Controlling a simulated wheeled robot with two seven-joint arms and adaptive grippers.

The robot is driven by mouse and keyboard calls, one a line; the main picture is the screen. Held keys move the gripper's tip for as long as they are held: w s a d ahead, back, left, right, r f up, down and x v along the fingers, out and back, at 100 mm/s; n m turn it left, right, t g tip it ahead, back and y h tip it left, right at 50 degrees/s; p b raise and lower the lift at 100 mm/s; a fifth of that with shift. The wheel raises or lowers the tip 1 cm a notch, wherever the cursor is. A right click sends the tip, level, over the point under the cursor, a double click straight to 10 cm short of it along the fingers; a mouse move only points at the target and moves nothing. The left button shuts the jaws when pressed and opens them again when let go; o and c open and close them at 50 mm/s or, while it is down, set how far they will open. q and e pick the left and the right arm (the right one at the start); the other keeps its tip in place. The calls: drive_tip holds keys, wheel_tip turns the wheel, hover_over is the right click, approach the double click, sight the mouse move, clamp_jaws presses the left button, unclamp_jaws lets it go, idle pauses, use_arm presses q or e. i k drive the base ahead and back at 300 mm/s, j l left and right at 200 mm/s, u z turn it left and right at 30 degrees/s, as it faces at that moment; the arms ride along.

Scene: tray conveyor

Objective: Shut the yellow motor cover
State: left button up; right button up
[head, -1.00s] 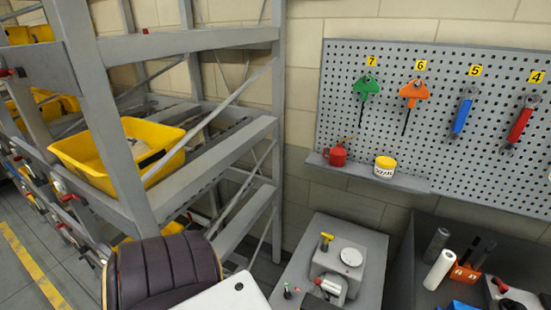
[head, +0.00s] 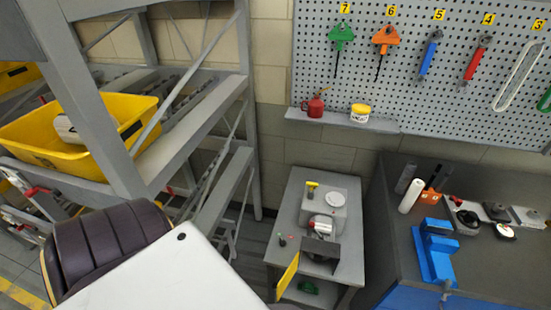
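The yellow motor cover (head: 288,277) is a flat yellow panel at the front left of a grey machine stand (head: 353,220). It stands swung out at an angle, open. A silver motor (head: 322,226) and a dark bracket sit above and right of it on the stand. A yellow-topped handle (head: 312,187) and a round white disc (head: 335,198) are on the grey block behind the motor. A green part (head: 309,287) shows low inside the stand, right of the cover. Neither gripper is in the head view.
A grey rack (head: 190,150) with a yellow bin (head: 135,108) stands at the left. A dark workbench (head: 395,262) with a blue fixture (head: 434,252) is at the right. A pegboard (head: 370,80) with tools hangs behind. A seat with a white panel (head: 170,270) fills the lower left.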

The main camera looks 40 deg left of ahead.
sight(284, 284)
drive_tip(key=k+j, duration=1.4)
